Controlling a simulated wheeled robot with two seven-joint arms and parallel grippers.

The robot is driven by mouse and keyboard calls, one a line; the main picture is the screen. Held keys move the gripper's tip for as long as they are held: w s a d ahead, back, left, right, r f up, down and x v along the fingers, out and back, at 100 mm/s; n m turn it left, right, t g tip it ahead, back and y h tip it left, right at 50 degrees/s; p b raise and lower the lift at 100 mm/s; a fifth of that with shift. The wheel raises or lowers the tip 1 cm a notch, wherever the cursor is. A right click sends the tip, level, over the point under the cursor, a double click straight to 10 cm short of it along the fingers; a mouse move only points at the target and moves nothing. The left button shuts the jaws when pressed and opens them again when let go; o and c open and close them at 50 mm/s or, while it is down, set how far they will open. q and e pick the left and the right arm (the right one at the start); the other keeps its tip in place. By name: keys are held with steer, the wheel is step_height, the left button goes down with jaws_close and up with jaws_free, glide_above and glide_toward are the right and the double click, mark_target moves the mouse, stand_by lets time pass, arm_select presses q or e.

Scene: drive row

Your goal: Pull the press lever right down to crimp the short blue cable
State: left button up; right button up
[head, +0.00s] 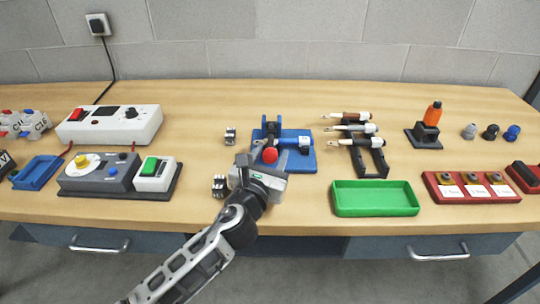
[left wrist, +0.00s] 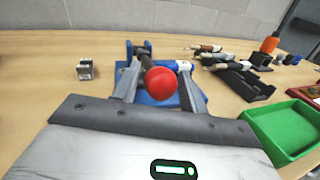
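My left gripper (left wrist: 158,86) is open at the front of the press, a finger on each side of the knob, with a gap visible at the left finger. My right gripper is out of view.
A green tray (head: 376,211) and a black rack (head: 368,163) holding several cables stand right of the press. A control box (head: 110,124) is farther left. The table's front edge is close to my arm.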

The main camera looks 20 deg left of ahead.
arm_select(q)
jaws_close()
steer(key=shift+s+f+b, duration=0.15)
steer(key=shift+f+b, duration=0.1)
steer(key=shift+f, duration=0.6)
steer(key=shift+s+f+b, duration=0.1)
steer(key=shift+f+b, duration=0.15)
steer(key=shift+f, duration=0.6)
steer(key=shift+o, duration=1.8)
jaws_free()
steer(key=shift+w+r, duration=0.1)
steer(key=s+b, duration=0.1)
steer(key=s, duration=1.5)
steer(key=shift+b, duration=0.3)
